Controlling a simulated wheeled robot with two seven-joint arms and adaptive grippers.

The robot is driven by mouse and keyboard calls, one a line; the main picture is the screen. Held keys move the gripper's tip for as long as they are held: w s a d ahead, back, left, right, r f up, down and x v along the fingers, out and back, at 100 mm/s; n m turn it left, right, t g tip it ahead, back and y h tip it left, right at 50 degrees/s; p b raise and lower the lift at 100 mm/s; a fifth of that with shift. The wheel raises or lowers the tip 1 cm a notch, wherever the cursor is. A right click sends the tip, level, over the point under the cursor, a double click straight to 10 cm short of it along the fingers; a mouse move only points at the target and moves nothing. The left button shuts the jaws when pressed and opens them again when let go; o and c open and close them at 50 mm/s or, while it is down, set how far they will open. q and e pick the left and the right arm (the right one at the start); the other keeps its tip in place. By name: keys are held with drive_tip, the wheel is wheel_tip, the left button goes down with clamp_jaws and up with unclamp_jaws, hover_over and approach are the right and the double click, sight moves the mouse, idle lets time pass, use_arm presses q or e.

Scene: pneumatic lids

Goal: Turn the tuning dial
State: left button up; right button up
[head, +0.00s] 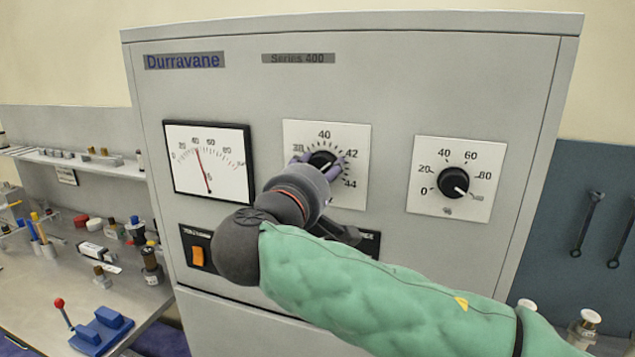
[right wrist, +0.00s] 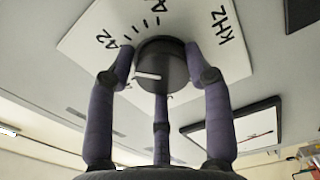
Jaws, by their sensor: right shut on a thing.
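The tuning dial (head: 322,158) is a round black knob on a white scale plate (head: 355,136) marked 38 to 44, on the front of a grey cabinet. In the right wrist view the knob (right wrist: 160,65) has a white pointer line, and the plate (right wrist: 235,68) reads kHz. My right gripper (head: 320,164) is shut on the knob. Its three purple fingers (right wrist: 160,80) surround it, with fingertips at its sides. In the head view the gripper hides part of the knob and its pointer. My left gripper is not in view.
A meter (head: 208,160) left of the dial has its red needle near 40. A percent knob (head: 453,183) is to the right. An orange rocker switch (head: 197,256) sits below the meter. A cluttered bench (head: 75,285) is at the left. My right arm covers the cabinet's lower right.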

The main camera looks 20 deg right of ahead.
drive_tip(key=shift+d+f, duration=0.15)
idle(0.3)
drive_tip(key=o, duration=1.1)
drive_tip(key=shift+s+d, duration=0.1)
drive_tip(key=shift+d, duration=0.05)
drive_tip(key=v, duration=1.2)
